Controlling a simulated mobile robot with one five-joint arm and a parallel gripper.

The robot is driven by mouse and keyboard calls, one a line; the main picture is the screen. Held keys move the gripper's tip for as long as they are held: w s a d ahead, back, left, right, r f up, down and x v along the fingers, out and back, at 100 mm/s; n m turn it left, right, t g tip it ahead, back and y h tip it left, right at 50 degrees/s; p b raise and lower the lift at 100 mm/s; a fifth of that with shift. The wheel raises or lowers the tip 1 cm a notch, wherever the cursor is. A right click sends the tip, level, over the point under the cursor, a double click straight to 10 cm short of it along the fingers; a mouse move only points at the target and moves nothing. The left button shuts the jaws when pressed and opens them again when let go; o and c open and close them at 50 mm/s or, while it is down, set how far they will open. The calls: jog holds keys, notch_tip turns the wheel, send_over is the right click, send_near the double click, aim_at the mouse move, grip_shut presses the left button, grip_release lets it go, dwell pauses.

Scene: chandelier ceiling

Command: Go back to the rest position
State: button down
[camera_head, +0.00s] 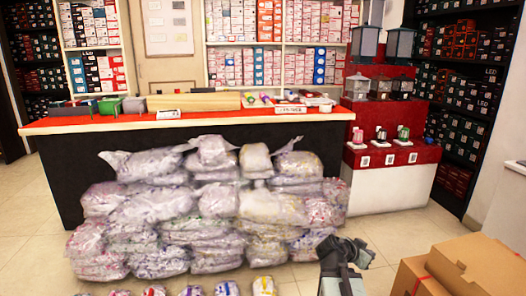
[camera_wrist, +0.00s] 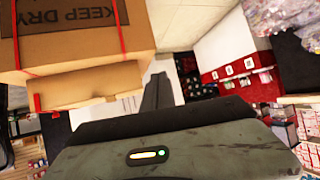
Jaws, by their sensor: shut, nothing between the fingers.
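My gripper (camera_head: 343,246) shows at the bottom of the head view, right of centre, in front of the piled plastic bags. It is shut and empty. In the wrist view its dark finger (camera_wrist: 157,92) points away from the camera over the floor, and nothing is held. My grey arm link shows below it in the head view.
Cardboard boxes (camera_head: 465,265) stand close by at the lower right; one also shows in the wrist view (camera_wrist: 80,45). Plastic bags (camera_head: 205,210) are piled before a red-topped counter (camera_head: 190,121). A red and white display stand (camera_head: 390,185) is at right. Tiled floor (camera_head: 420,228) is open between.

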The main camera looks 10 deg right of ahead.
jog(key=w+a+f+n+y+p, duration=0.1)
jog(key=a+f+n+y, duration=0.15)
jog(key=a, duration=0.85)
jog(key=w+a+f+n+y+p, duration=0.1)
jog(key=a+f+n+y, duration=0.15)
jog(key=a, duration=0.85)
jog(key=s+a+f+n+g+y, duration=0.2)
jog(key=s+a+n+y, duration=0.15)
jog(key=a, duration=0.25)
jog(key=s+a+f+n+g+y, duration=0.1)
jog(key=s+a+n+g+y, duration=0.15)
jog(key=a+n, duration=0.35)
notch_tip(320, 180, up, 38)
jog(key=p, duration=3.8)
jog(key=shift+s+a, duration=0.3)
jog(key=shift+s, duration=0.1)
jog(key=shift+t, duration=0.25)
